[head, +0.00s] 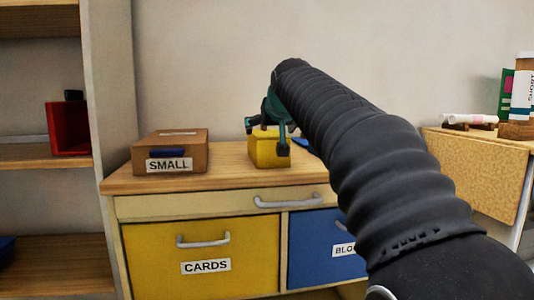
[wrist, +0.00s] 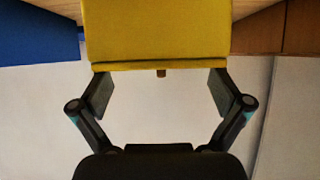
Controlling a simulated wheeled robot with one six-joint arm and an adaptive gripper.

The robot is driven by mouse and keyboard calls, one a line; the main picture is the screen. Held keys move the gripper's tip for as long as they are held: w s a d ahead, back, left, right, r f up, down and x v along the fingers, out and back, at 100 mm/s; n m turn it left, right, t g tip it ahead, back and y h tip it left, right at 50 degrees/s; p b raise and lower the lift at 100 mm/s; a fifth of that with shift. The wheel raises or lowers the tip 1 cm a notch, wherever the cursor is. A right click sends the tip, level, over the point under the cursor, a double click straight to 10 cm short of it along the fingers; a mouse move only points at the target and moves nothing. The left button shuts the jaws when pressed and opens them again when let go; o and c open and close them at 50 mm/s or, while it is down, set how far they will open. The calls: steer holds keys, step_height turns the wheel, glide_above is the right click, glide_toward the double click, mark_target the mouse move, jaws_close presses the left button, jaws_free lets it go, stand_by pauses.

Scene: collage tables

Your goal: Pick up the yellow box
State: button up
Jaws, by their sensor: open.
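The yellow box (head: 266,151) stands on the wooden top of the cabinet, right of the cardboard box. In the wrist view the yellow box (wrist: 158,30) fills the top middle, with its darker lower edge facing my gripper. My gripper (head: 267,137) is at the box in the head view, one finger at its left top and one in front of its right side. In the wrist view my gripper (wrist: 162,82) is open and empty, its fingertips near the box's edge. I cannot tell whether they touch it. My arm hides part of the area behind.
A cardboard box labelled SMALL (head: 170,152) stands left on the cabinet top (head: 225,172). A blue item (head: 302,146) lies right of the yellow box, partly hidden. Below are a yellow CARDS drawer (head: 203,245) and a blue drawer (head: 313,250). Shelves stand left, another table right.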

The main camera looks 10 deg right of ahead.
mark_target(267, 133)
steer(key=x, duration=0.4)
steer(key=shift+w, duration=0.2)
steer(key=c, duration=1.2)
steer(key=shift+r, duration=0.1)
steer(key=shift+c, duration=0.5)
steer(key=shift+r, duration=0.1)
